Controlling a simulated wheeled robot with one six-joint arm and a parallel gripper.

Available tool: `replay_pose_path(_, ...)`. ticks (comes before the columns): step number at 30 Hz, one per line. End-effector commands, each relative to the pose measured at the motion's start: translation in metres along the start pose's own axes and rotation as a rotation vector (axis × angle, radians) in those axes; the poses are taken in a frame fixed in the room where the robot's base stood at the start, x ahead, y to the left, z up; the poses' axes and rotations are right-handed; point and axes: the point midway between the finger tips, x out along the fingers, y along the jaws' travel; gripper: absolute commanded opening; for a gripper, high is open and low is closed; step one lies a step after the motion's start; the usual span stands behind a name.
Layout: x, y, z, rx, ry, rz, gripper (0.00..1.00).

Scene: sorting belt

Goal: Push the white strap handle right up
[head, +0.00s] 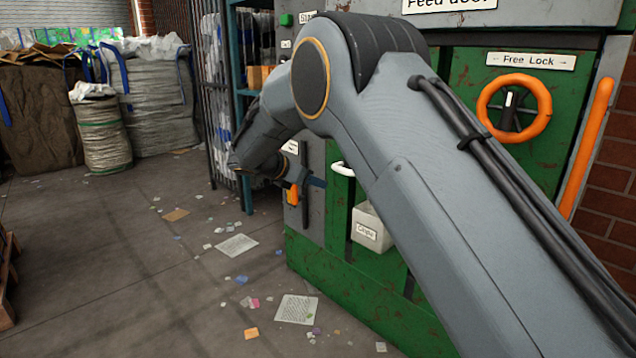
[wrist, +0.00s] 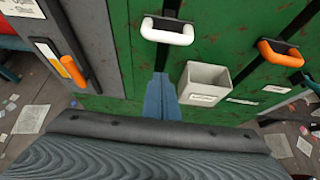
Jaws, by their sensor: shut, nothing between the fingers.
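The white strap handle (head: 343,169) is a short curved bar on the green machine front, just left of my arm in the head view. In the wrist view the white handle (wrist: 168,32) is at top centre, on a dark bracket. My gripper (wrist: 162,80) shows as narrow blue-grey fingers, shut with nothing between them. Its tips are just below the handle in the wrist view; I cannot tell whether they touch it. In the head view the gripper (head: 317,182) is small, slightly below and left of the handle.
A labelled light-grey box (head: 371,228) is fixed right of and below the handle. An orange lever (head: 293,194) is to the left. An orange-gripped handle (wrist: 281,53) is at the right. An orange wheel (head: 513,108) is higher up. The floor at left is open, with scattered paper.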

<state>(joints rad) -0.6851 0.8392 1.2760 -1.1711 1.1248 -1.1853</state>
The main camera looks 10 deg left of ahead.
Motion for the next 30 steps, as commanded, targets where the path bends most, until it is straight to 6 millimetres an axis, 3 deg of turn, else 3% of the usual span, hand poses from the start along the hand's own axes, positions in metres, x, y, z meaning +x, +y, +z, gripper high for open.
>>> replay_pose_path(3,0.027,0.000,-0.003,0.001,0.000,-0.003,0.00)
replay_pose_path(11,0.077,0.000,-0.002,0.001,0.000,-0.002,0.00)
replay_pose_path(18,0.066,0.000,0.029,0.002,-0.001,0.000,0.00)
replay_pose_path(30,0.061,-0.001,0.038,0.000,0.000,0.000,0.00)
